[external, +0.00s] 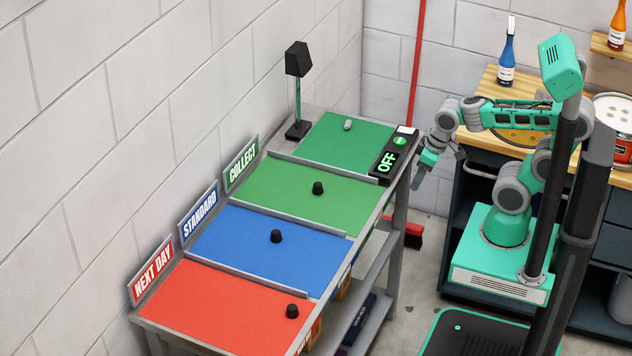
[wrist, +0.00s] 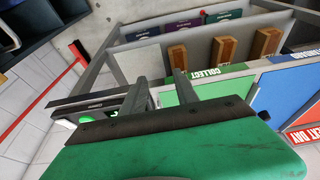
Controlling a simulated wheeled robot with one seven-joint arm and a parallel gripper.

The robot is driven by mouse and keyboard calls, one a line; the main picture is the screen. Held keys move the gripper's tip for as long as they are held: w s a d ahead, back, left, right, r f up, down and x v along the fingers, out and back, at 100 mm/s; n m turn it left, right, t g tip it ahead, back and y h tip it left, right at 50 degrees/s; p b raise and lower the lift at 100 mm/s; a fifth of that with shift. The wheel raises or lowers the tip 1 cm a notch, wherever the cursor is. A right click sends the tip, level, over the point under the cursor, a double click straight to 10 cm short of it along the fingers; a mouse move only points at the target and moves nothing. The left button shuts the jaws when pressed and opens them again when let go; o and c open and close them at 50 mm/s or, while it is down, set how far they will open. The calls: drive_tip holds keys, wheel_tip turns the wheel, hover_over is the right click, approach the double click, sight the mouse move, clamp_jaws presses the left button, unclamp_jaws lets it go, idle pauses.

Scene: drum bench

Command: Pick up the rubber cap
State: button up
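Three small black caps sit on the bench in the external view. One cap (external: 292,311) is on the red NEXT DAY section, one cap (external: 276,236) on the blue STANDARD section, and one cap (external: 317,188) on the green COLLECT section. I cannot tell which is the rubber cap meant. My gripper (external: 420,172) hangs in the air off the right side of the bench, near the OFF panel and apart from every cap. In the wrist view my gripper (wrist: 160,78) has its two fingers spread with nothing between them.
The far green section (external: 343,144) holds a small grey object (external: 348,124). Low grey dividers separate the sections. The OFF panel (external: 391,156) edges the bench's right end. Wooden blocks (wrist: 225,48) stand on the shelf below.

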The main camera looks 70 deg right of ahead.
sight(277, 230)
drive_tip(key=shift+o, duration=0.4)
